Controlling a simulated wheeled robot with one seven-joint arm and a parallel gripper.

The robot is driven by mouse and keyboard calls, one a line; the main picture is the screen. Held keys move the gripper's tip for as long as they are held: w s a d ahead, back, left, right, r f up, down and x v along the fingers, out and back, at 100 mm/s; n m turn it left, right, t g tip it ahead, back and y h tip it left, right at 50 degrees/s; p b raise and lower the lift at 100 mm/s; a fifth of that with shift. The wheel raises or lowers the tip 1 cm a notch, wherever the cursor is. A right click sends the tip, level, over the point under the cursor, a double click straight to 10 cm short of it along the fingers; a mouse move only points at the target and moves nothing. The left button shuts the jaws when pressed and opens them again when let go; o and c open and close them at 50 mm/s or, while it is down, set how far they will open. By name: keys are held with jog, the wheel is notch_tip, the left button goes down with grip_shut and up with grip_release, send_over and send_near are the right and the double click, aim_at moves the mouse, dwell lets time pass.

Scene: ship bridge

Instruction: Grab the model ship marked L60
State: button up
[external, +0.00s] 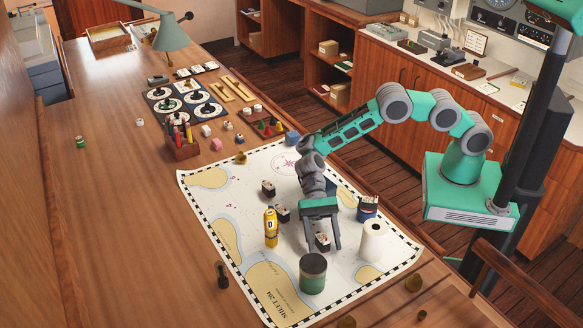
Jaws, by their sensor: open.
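Several small dark block-like pieces with white tops, possibly the model ships, stand on the chart; no L60 mark is readable at this size. One dark piece (268,188) is at the chart's middle and another dark piece (282,213) is just below it. A third dark piece (322,243) is under my gripper (323,238), between or just behind its fingers; I cannot tell which. A larger blue-and-dark item (367,208) stands to the right. My gripper is open, pointing down, its fingers spread low over the chart. They partly hide the third piece.
A yellow bottle (270,228) marked D, a dark green tin (313,273) and a white paper roll (373,242) stand close around my gripper on the chart (225,215). A pencil holder (181,146) and dial boards (186,104) are farther back. The table's left side is mostly clear.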

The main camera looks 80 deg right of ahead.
jog(key=shift+s+a+f, duration=0.1)
jog(key=shift+s+a, duration=0.05)
jog(key=shift+a, duration=0.2)
jog(key=shift+d, duration=0.1)
grip_shut()
dwell(0.3)
